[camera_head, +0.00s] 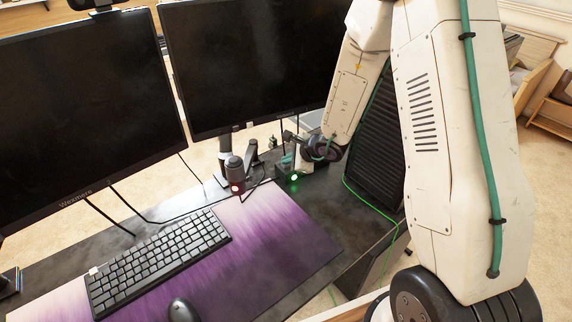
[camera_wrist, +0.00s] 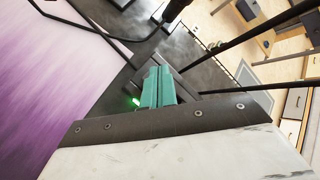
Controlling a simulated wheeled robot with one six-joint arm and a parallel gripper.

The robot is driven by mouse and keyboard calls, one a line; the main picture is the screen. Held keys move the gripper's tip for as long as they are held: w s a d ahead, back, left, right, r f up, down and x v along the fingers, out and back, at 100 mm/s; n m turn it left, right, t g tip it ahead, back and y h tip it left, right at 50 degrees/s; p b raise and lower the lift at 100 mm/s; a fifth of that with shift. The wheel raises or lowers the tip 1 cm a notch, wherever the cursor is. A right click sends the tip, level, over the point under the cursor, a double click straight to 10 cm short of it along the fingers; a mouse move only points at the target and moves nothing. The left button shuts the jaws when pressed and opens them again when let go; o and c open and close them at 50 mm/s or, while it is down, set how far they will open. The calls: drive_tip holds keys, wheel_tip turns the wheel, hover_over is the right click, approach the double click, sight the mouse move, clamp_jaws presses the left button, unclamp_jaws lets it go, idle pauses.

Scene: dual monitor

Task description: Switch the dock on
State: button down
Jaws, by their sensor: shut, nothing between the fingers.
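The dock (camera_head: 281,172) is a small dark box on the desk, right of the red-lit microphone. A green light (camera_head: 294,177) glows on its front. The green light also shows in the wrist view (camera_wrist: 135,101), just left of my fingers. My gripper (camera_wrist: 158,84) has green fingers that are shut together with nothing between them. The fingers point down at the dock and cover most of it in the wrist view. In the head view my gripper (camera_head: 287,158) is small and close over the dock; I cannot tell whether it touches.
Two dark-screened monitors (camera_head: 85,105) (camera_head: 255,65) stand behind. The microphone (camera_head: 236,175) is just left of the dock. A keyboard (camera_head: 160,262) and mouse (camera_head: 183,310) lie on the purple mat (camera_head: 270,250). A dark ribbed case (camera_head: 377,150) stands at the right, with a green cable.

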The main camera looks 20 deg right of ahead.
sight(288, 166)
drive_tip(key=shift+r, duration=0.45)
drive_tip(key=shift+r, duration=0.15)
drive_tip(key=shift+r, duration=2.85)
